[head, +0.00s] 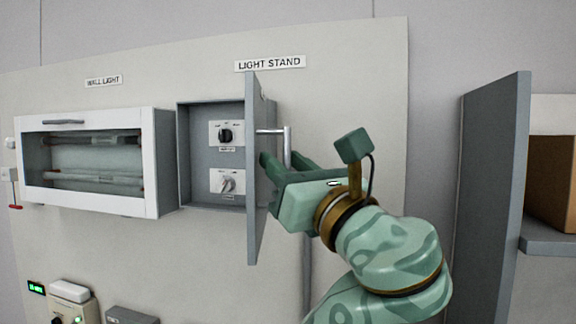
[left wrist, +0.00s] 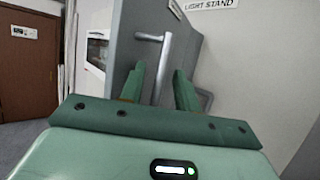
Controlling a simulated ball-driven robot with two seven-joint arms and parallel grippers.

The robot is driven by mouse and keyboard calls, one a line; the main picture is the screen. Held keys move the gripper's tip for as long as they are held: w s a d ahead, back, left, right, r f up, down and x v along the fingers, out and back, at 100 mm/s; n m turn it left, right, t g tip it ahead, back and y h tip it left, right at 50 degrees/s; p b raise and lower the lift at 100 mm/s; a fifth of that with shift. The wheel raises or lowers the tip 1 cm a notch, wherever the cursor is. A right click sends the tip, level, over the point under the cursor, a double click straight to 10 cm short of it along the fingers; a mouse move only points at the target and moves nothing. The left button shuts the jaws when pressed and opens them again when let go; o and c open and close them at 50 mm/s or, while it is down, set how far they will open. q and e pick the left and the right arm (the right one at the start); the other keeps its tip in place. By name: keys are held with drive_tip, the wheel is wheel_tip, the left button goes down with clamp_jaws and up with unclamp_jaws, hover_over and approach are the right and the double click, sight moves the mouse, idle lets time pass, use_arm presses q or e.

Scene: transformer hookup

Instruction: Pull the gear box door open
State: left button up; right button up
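The grey gear box (head: 211,150) under the LIGHT STAND label hangs on the panel. Its door (head: 257,120) stands swung well out from the box, hinged on the right side, and shows edge-on in the head view. A silver bar handle (head: 287,145) is on the door's outer face; it also shows in the left wrist view (left wrist: 164,55). My left gripper (head: 283,163) is at the handle. In the left wrist view the fingers (left wrist: 160,85) are apart, with the bar between them and gaps on both sides. My right gripper is in neither view.
Inside the box are two rotary switches (head: 226,134). A white-framed glass case (head: 160,165) is mounted just left. Small boxes (head: 72,300) sit lower left. A tall grey panel (head: 495,190) and a shelf with a brown box (head: 552,180) stand at right.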

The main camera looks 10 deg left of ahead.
use_arm(q)
drive_tip(key=v, duration=1.6)
drive_tip(key=shift+b, duration=0.35)
drive_tip(key=shift+f, duration=0.15)
